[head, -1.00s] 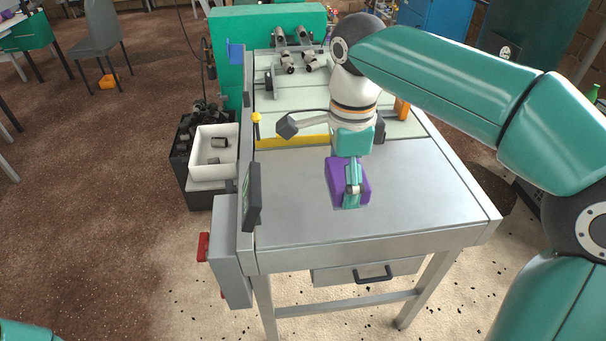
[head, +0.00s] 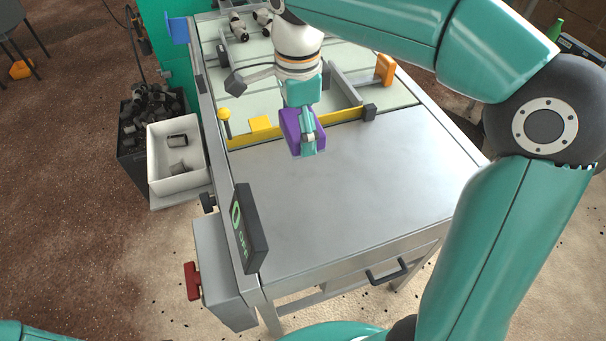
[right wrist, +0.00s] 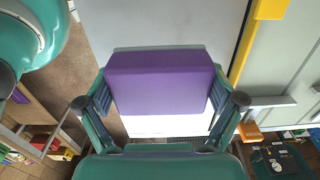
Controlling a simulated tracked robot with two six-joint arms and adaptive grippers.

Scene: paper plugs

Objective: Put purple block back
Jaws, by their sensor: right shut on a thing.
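The purple block (head: 291,124) is held in my right gripper (head: 309,142) at the near side of the yellow bar (head: 340,117) that crosses the metal table. In the right wrist view the purple block (right wrist: 158,82) sits between the two fingers, which close on its sides. From these views I cannot tell whether the block touches the table or the bar. My left gripper is not in view.
The grey tabletop (head: 350,190) in front of the bar is clear. A display box (head: 249,229) stands at its left edge. A white bin (head: 160,184) with dark parts is left of the table. An orange piece (head: 385,69) stands behind the bar.

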